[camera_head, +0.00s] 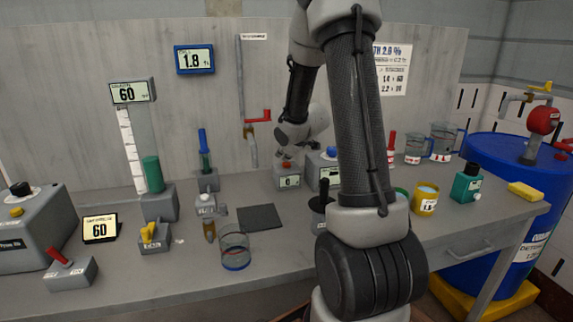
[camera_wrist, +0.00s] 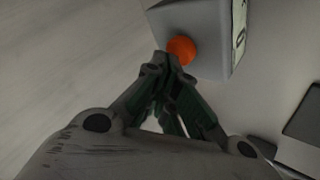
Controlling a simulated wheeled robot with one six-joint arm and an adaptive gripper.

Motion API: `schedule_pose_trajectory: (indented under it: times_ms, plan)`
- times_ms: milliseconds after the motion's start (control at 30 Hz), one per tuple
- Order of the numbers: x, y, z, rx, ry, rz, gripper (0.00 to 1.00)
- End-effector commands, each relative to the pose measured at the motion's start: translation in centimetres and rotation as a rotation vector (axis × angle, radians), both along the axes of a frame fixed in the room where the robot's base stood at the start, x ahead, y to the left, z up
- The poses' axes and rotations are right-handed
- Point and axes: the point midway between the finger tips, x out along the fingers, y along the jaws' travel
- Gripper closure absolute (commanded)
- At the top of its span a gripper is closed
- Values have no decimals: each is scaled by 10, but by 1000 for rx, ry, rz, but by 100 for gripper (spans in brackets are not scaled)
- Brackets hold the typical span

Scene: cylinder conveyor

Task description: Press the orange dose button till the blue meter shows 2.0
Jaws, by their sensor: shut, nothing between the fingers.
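The blue meter (camera_head: 195,59) on the back panel reads 1.8. The orange dose button (camera_wrist: 181,50) is on a grey box (camera_wrist: 204,30) in the wrist view. In the head view the button (camera_head: 287,164) shows small on top of its box (camera_head: 287,180), under my gripper (camera_head: 285,158). My gripper's closed fingertips (camera_wrist: 168,62) are right at the near edge of the button. I cannot tell whether they touch it. The fingers are shut with nothing between them.
A grey box with a blue button (camera_head: 331,152) stands just right of the dose box. A red-handled pipe valve (camera_head: 258,117) is on the panel to the left. A dark mat (camera_head: 261,217) and a glass beaker (camera_head: 235,251) are in front. My arm hides part of the bench.

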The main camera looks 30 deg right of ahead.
Motion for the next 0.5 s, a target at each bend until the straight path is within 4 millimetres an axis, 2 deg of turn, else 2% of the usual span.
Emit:
schedule_pose_trajectory:
  times_ms: [500]
  plan:
    - [0,0,-7,1,1,-1,100]
